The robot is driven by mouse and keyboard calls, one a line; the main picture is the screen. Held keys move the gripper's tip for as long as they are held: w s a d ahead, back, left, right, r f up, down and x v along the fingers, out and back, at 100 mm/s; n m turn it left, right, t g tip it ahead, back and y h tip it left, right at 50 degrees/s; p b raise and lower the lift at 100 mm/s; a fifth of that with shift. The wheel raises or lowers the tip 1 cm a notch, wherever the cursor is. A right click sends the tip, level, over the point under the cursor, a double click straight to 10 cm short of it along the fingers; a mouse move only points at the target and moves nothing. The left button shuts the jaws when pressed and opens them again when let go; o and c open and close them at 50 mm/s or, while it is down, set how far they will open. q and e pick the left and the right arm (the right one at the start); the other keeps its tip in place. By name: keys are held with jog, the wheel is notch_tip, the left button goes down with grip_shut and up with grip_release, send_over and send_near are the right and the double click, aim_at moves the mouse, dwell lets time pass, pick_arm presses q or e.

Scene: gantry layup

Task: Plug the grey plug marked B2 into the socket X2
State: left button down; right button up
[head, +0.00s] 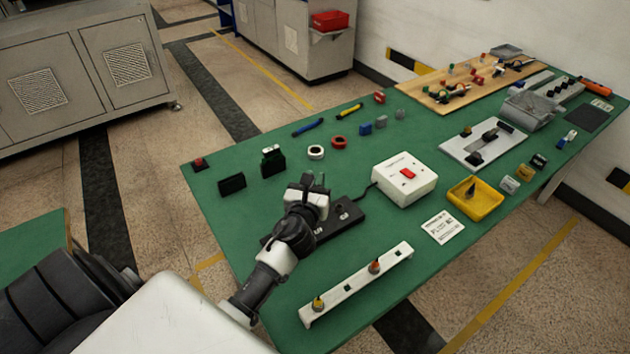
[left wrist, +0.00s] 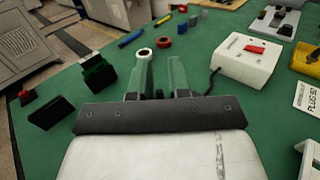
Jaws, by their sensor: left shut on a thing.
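My left gripper (head: 315,180) is above the left part of the black socket strip (head: 350,220) and hides some of it. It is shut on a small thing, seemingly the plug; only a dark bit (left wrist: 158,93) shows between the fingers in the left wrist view. Its marking cannot be read. The strip has round openings and small white labels; I cannot make out which socket is X2. In the left wrist view the strip is hidden behind the gripper body. I cannot tell whether the held thing touches the strip. My right gripper is not in view.
A white box (head: 405,180) with a red switch stands right of the strip, its black cable running towards it. A white rail (head: 358,285) lies in front. Black blocks (head: 232,184), rings (head: 316,153) and a yellow tray (head: 488,205) stand around on the green table.

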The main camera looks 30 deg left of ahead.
pick_arm(q)
notch_tip(320, 180, down, 5)
jog(key=b, duration=0.4)
jog(key=shift+f+b, duration=0.4)
jog(key=shift+b, duration=0.1)
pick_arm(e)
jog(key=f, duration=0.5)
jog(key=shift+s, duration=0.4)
pick_arm(q)
jog(key=shift+p, duration=0.3)
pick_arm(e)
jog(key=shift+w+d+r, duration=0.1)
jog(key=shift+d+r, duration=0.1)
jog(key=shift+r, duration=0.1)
pick_arm(q)
jog(key=shift+f+b, duration=1.3)
jog(key=shift+f, duration=0.05)
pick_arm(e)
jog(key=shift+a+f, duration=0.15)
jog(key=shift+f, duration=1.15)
pick_arm(q)
jog(key=c, duration=1)
grip_release()
jog(key=shift+s, duration=0.1)
